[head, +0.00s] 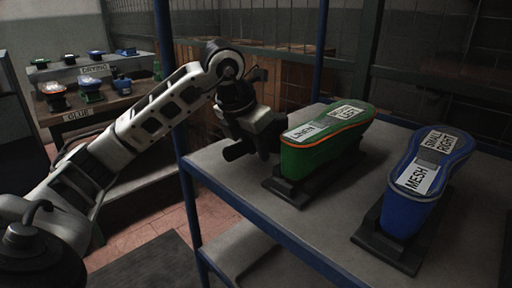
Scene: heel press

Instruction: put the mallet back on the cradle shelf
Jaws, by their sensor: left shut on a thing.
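My left gripper (257,124) is shut on a dark thing that seems to be the mallet (237,150); its dark, cylinder-like end shows below the jaws. The gripper hides most of it, and I cannot make out a handle. The gripper is over the left part of the grey cradle shelf (225,168), just left of a green shoe form (320,150) labelled LINEN. I cannot tell whether the mallet touches the shelf. My right gripper is not in view.
The green form and a blue form (415,205) labelled MESH stand on dark cradles. Blue posts (165,70) frame the shelf. Bare shelf lies between the cradles. Behind at left, a GLUE table (105,107) and a DRYING table (115,68) hold several forms.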

